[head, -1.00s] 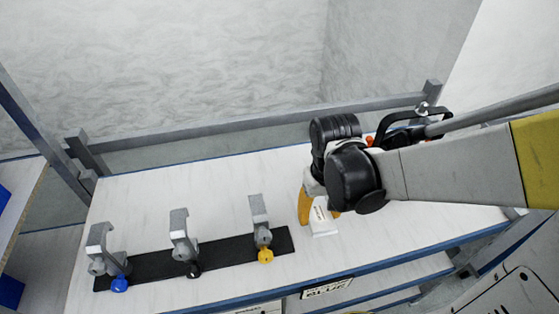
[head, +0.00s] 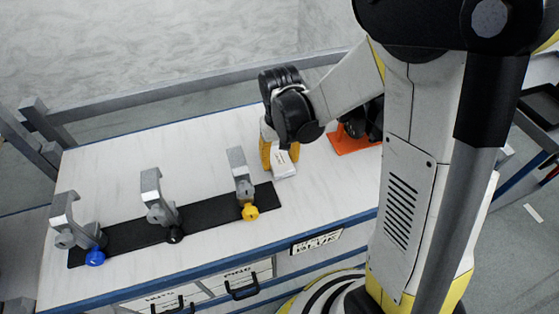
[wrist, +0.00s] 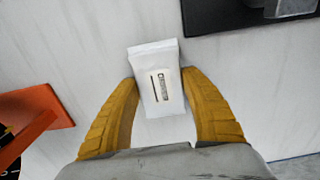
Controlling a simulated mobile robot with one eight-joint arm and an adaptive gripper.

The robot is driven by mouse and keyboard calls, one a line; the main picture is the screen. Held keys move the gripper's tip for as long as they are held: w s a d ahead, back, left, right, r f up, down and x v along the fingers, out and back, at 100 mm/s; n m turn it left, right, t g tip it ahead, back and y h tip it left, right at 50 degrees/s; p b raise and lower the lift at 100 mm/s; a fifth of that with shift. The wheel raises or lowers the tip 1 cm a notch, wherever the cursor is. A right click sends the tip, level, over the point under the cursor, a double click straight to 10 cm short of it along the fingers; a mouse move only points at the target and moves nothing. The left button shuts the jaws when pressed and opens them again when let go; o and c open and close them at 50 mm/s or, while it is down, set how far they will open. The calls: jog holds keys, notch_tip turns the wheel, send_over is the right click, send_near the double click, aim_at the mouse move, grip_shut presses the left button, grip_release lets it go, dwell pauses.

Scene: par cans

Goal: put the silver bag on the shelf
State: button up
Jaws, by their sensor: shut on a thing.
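The silver bag (head: 284,165) is a small, pale, flat packet with dark print on one face. It is over the white workbench top, just beyond the right end of the black strip. In the wrist view the bag (wrist: 157,80) stands between my two yellow fingers. My gripper (head: 279,158) is shut on it, one finger against each side. I cannot tell whether the bag touches the bench top. No shelf can be clearly made out as the task's shelf.
The black strip (head: 125,240) carries several grey clamps with blue, black and yellow knobs, left of my gripper. An orange-based object (head: 350,143) stands close on the right. Labelled drawers (head: 238,278) are below the bench (head: 120,170). A grey rail (head: 160,97) runs behind.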

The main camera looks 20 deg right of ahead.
jog(key=shift+f, duration=0.2)
jog(key=o, duration=1.1)
jog(key=shift+r, duration=0.1)
jog(key=shift+o, duration=0.2)
jog(key=shift+r, duration=0.1)
